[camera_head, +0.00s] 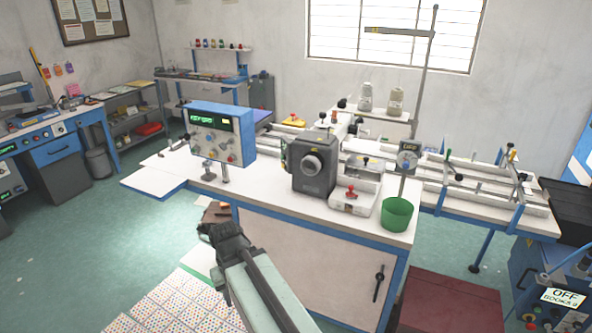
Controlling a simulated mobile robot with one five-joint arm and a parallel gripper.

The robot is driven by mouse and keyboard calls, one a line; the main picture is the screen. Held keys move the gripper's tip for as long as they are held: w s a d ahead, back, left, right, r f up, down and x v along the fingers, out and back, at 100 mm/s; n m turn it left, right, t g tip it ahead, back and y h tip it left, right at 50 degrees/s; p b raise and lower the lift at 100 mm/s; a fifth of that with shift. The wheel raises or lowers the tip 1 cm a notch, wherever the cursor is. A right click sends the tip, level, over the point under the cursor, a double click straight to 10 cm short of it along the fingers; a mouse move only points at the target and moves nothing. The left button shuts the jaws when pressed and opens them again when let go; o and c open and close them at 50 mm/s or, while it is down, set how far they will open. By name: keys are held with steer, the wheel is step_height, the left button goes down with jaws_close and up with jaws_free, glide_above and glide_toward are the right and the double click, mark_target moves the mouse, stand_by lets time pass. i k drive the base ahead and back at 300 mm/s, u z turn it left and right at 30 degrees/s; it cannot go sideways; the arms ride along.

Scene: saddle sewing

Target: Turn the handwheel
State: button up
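A dark grey machine housing (326,181) stands on the white workbench near the middle of the view. A round grey knob, which looks like the handwheel (311,165), sits on its near face. My gripper (212,232) is in the lower middle, at the end of my pale green arm. It is dark, appears to the left of and below the handwheel, and is clearly apart from it. Its fingers are too small and dark to tell whether they are open or shut. Nothing can be made out in it.
A blue control box (221,133) with a green display stands on posts left of the housing. A white unit with a red knob (351,190) and a green bin (397,214) are to its right. The workbench (290,204) front edge lies between my gripper and the handwheel.

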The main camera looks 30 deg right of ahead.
mark_target(310, 165)
steer(key=u, duration=0.1)
steer(key=i, duration=1)
steer(key=z, duration=0.05)
